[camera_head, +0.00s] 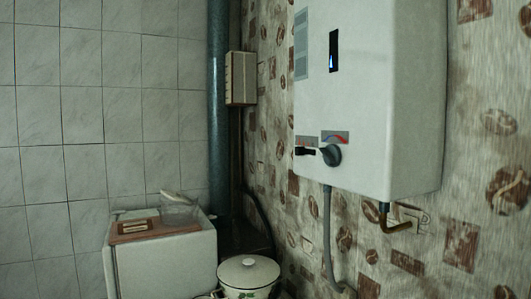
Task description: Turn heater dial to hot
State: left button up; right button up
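A white wall-mounted water heater (368,85) hangs at the upper right in the head view. Its round dark dial (330,155) sits low on the front panel. A small label with a blue-to-red arc (336,137) is just above the dial. The dial's pointer is too small to read for certain. A black switch or slider (305,151) is to the left of the dial. A small dark window (333,51) in the heater's front shows a blue glow. Neither of my grippers is in view.
A grey hose (327,235) and a brass pipe (396,223) come from the heater's underside. A white lidded enamel pot (248,275) stands below, beside a white cabinet (165,262) with a brown board on top. The space before the heater looks clear.

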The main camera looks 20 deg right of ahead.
aim_at(331, 154)
jog(key=z, duration=1.2)
